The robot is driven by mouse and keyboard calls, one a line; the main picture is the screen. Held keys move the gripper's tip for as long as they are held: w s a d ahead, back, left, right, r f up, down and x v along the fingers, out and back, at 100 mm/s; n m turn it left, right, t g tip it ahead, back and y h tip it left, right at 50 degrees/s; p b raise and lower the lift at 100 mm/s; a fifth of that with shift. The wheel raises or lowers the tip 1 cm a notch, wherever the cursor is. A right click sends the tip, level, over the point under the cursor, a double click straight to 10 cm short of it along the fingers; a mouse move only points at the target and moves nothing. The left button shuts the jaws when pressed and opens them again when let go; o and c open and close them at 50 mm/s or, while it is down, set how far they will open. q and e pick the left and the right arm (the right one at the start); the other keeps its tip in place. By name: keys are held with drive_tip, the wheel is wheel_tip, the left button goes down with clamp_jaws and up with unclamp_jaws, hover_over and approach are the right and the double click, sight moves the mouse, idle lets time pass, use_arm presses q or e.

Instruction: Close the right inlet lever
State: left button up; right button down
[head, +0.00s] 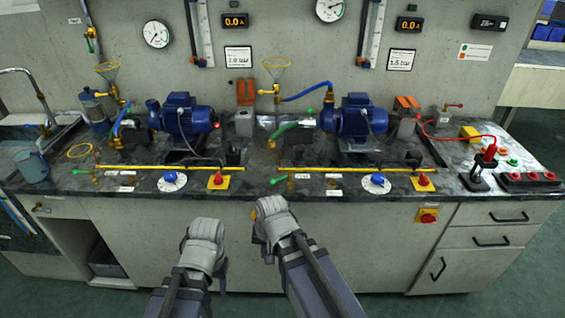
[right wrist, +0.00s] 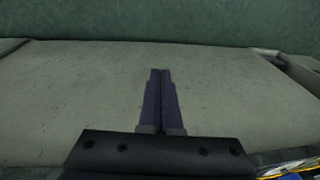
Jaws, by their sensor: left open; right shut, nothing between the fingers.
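The right pump (head: 360,117) is a blue motor unit at the back of the bench. A green lever (head: 284,128), slanting up to the right, is on the piping left of it and looks like its inlet lever; I cannot read a label. A smaller green handle (head: 278,180) is at the bench's front edge. My right gripper (head: 268,207) is in front of the bench, below and apart from both handles. In the right wrist view its fingers (right wrist: 158,100) are shut and empty. My left gripper (head: 204,230) is open, left of the right one, touching nothing.
A left pump (head: 181,115) stands at the back left. Yellow rods (head: 350,169) run along the bench front, with blue dials (head: 377,180) and red switches (head: 218,179) before them. A red cable (head: 455,138) and dark terminal block (head: 527,182) are at the right.

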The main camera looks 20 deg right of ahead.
sight(279, 179)
use_arm(q)
wheel_tip(279, 179, up, 20)
drive_tip(key=p, duration=1.8)
use_arm(e)
drive_tip(key=w+d+r+m+t, duration=0.1)
drive_tip(key=w+d+r+m, duration=0.2)
drive_tip(key=r, duration=0.4)
drive_tip(key=w+d+r+m+t, duration=0.2)
drive_tip(key=w+d+r+m, duration=0.1)
drive_tip(key=r, duration=0.5)
drive_tip(key=w+d+r+m+t+y, duration=0.1)
drive_tip(key=w+d+r+m, duration=0.3)
drive_tip(key=r, duration=0.4)
drive_tip(key=shift+d+r+m+t, duration=0.25)
drive_tip(key=shift+d+m+t, duration=0.15)
drive_tip(key=shift+d+m, duration=0.45)
drive_tip(key=shift+a+f, duration=0.1)
drive_tip(key=shift+a, duration=0.1)
drive_tip(key=b+x, duration=1.1)
drive_tip(key=x, duration=0.2)
drive_tip(key=shift+w+f+b, duration=0.2)
drive_tip(key=shift+f+b, duration=0.15)
drive_tip(key=shift+b, duration=0.05)
use_arm(q)
wheel_tip(279, 179, down, 11)
drive_tip(key=shift+f, duration=0.2)
